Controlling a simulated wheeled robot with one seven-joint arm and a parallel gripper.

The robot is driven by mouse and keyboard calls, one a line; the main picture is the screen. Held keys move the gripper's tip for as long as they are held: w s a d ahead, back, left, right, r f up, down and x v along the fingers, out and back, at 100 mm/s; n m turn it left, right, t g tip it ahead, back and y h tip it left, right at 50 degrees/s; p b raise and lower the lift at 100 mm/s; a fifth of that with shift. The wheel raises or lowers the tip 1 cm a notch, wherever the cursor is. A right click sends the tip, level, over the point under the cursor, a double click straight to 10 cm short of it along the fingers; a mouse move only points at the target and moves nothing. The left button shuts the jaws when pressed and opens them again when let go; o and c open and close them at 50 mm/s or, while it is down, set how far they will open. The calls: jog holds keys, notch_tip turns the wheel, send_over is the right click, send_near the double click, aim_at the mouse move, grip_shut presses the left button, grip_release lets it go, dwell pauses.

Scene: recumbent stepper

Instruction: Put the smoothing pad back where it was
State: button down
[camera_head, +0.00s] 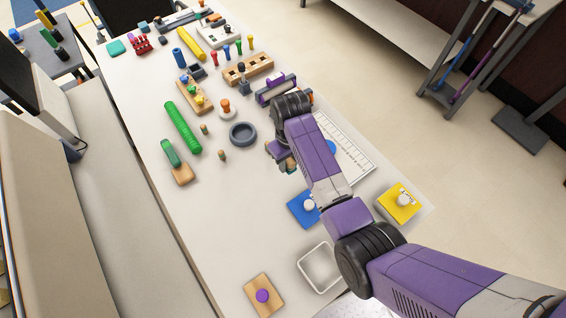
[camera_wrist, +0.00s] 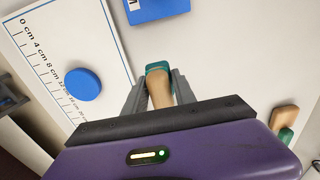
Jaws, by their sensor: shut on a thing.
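My gripper (camera_wrist: 158,80) is shut on a small tan piece with a teal end (camera_wrist: 158,68), which I take to be the smoothing pad. The tan part lies between the fingers and the teal end points away from me in the wrist view. In the head view my gripper (camera_head: 286,162) hangs over the white table, right of the grey ring and left of the ruler board. The held piece is mostly hidden there by my arm. I cannot tell its height above the table.
The ruler board (camera_head: 349,155) carries a blue disc (camera_wrist: 84,84). Near it are a blue square (camera_head: 298,210) and a yellow square (camera_head: 394,204) with pale knobs, and a white tray (camera_head: 303,262). A grey ring (camera_head: 243,142) is left.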

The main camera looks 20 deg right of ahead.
aim_at(288, 170)
jog(key=shift+f+b, duration=1.75)
jog(key=shift+f, duration=0.7)
jog(key=shift+f, duration=0.15)
jog(key=c, duration=1)
grip_release()
notch_tip(288, 170, up, 12)
jog(key=shift+r, duration=0.2)
